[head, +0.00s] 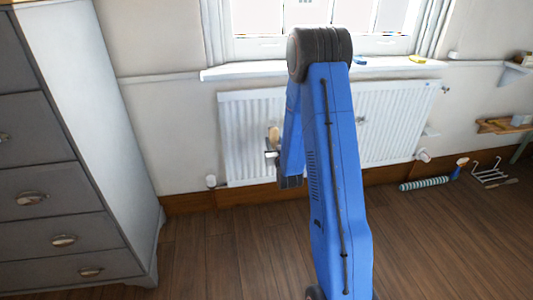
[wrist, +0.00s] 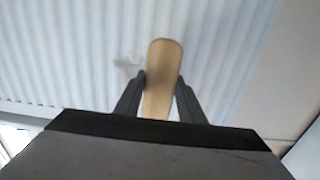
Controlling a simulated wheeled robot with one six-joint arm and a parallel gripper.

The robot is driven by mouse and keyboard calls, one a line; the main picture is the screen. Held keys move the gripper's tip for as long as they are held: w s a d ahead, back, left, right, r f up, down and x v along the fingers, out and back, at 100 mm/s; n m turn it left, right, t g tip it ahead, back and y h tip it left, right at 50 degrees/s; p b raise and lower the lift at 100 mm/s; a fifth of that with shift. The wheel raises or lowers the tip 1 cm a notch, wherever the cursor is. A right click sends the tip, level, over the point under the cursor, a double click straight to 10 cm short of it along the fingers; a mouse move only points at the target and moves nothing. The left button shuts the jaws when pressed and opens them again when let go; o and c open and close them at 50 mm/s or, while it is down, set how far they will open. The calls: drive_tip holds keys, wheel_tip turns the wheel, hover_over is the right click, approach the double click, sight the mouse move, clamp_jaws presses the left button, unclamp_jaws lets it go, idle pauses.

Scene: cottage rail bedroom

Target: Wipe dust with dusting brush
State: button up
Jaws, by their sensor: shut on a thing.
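My gripper (wrist: 161,85) is shut on a tan wooden piece (wrist: 162,65), which looks like the dusting brush's handle. It stands up between the two dark fingers in the wrist view; I see no bristles. In the head view the tan piece (head: 274,136) shows just left of my blue arm, in front of the white radiator (head: 240,130). A grey smudge (wrist: 127,66) shows on the ribbed radiator face, left of the wooden piece in the wrist view. I cannot tell whether it is dust or shadow. I cannot tell whether the held piece touches the radiator.
A grey chest of drawers (head: 60,190) stands at the left. A window sill (head: 255,71) runs above the radiator, with small blue (head: 360,60) and yellow (head: 417,60) items on it. A striped roll (head: 424,184) and a wire rack (head: 490,175) lie at the right. The wooden floor between is clear.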

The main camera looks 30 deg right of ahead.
drive_tip(key=shift+r, duration=0.4)
drive_tip(key=shift+x, duration=2.8)
drive_tip(key=shift+x, duration=1.05)
drive_tip(key=shift+d, duration=0.15)
drive_tip(key=shift+s+d, duration=1.45)
drive_tip(key=shift+d, duration=3.5)
drive_tip(key=shift+w+a+r, duration=0.2)
drive_tip(key=shift+a+r, duration=0.1)
drive_tip(key=shift+a, duration=0.3)
drive_tip(key=shift+w+a+r, duration=0.15)
drive_tip(key=shift+a+r, duration=0.15)
drive_tip(key=shift+a, duration=0.3)
drive_tip(key=shift+w+a+r, duration=0.2)
drive_tip(key=shift+a+r, duration=0.1)
drive_tip(key=shift+a, duration=0.25)
drive_tip(key=shift+a, duration=0.1)
